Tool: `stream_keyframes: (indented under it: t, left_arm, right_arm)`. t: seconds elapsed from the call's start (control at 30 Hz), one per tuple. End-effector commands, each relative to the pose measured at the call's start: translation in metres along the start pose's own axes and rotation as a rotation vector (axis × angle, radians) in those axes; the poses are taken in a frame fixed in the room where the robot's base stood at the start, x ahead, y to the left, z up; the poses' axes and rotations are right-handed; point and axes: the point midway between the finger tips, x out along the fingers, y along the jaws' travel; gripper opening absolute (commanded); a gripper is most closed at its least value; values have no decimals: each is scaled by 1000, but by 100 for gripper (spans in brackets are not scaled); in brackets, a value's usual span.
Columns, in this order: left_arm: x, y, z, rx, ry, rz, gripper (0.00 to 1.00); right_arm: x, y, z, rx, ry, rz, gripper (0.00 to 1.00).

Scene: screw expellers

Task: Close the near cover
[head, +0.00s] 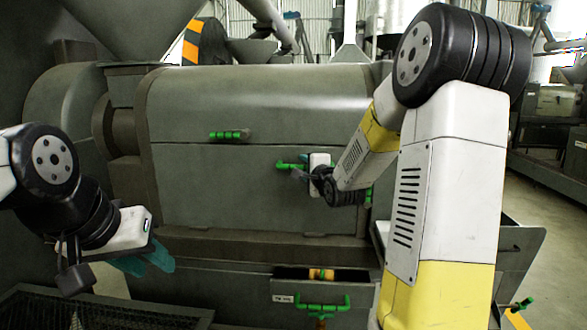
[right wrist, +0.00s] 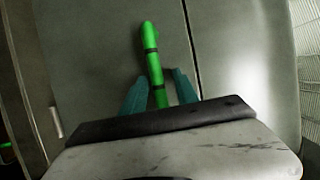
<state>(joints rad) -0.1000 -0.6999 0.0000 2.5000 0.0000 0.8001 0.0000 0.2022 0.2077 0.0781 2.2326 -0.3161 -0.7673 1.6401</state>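The near cover is a grey-green panelled housing on the machine; its curved upper panel (head: 260,95) and flat lower panel (head: 220,190) meet along a thin seam. A green handle (head: 229,135) sits on the upper panel just above the seam. A second green handle (head: 287,166) is on the lower panel, and shows in the right wrist view (right wrist: 150,50). My right gripper (head: 301,172) is at this second handle. Its teal fingers (right wrist: 160,85) stand either side of the bar with small gaps, so it looks open. My left gripper (head: 148,262) is empty and open, away from the cover.
A drawer (head: 300,297) with a green handle (head: 322,306) and a yellow-orange item (head: 321,274) is below the cover. A dark mesh tray (head: 95,312) is at the lower left. A grey hopper (head: 130,25) stands above left. A side tray (head: 520,250) is at right.

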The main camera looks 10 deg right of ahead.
Motion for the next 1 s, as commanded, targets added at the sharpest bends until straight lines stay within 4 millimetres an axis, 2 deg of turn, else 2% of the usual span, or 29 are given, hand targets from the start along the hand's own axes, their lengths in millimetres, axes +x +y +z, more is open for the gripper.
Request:
stream_keyframes:
  t: [0.27, 0.5, 0.7, 1.0]
  left_arm:
    - [0, 0, 0, 0, 0, 0, 36]
    - [0, 0, 0, 0, 0, 0, 36]
    - [0, 0, 0, 0, 0, 0, 36]
    - [0, 0, 0, 0, 0, 0, 36]
  right_arm:
    - [-8, 0, 0, 0, 0, 1, 36]
    - [-48, -1, 0, -1, 1, -1, 36]
    - [-72, 0, 0, -1, 1, 0, 36]
    - [-78, 0, 0, 0, 0, 1, 36]
